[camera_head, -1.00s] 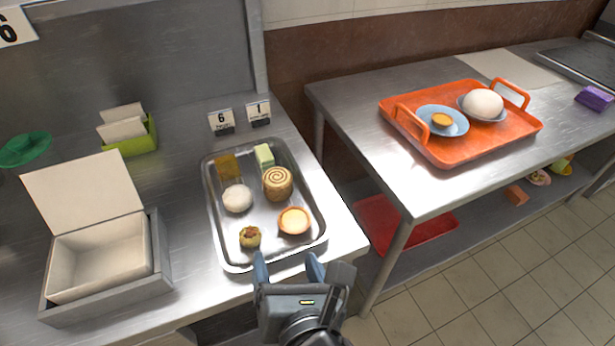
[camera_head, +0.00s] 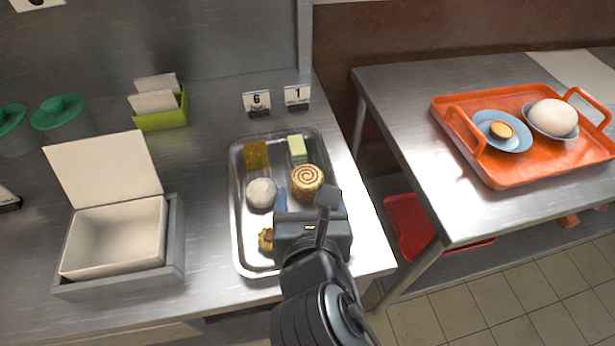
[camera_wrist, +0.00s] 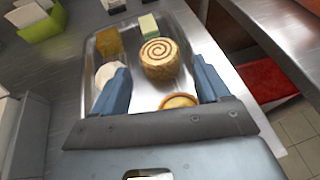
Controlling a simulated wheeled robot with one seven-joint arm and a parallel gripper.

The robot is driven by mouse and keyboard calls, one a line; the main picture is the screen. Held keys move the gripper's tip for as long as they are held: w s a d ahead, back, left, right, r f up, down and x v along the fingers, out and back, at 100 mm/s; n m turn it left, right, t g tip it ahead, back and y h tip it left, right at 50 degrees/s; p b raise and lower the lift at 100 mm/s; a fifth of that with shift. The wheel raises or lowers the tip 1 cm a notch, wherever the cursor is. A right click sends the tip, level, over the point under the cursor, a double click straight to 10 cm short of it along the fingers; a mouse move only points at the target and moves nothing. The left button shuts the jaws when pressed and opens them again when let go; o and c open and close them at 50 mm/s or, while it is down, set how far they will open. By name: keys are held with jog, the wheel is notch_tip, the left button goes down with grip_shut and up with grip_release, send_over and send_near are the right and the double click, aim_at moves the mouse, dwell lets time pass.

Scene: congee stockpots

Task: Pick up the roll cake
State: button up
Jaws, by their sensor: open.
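The roll cake (camera_head: 307,182) is a round tan cake with a brown spiral on top. It stands on the metal tray (camera_head: 236,232), toward the tray's right side. In the wrist view the roll cake (camera_wrist: 160,58) lies ahead of and between the two blue fingers, apart from them. My gripper (camera_wrist: 160,88) is open and empty, above the near half of the tray. In the head view my gripper (camera_head: 306,205) hides part of the tray and the egg tart, which shows in the wrist view (camera_wrist: 179,101).
Close to the roll cake are a white bun (camera_head: 261,193), a green block (camera_head: 297,149) and an amber block (camera_head: 256,154). A small pastry (camera_head: 265,239) lies nearer. An open box (camera_head: 115,235) stands left; an orange tray (camera_head: 510,172) is on the right table.

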aim_at(307, 183)
jog(key=x, duration=0.5)
jog(key=shift+a+f, duration=0.1)
jog(key=shift+f, duration=0.15)
jog(key=c, duration=0.8)
jog(key=shift+r, duration=0.1)
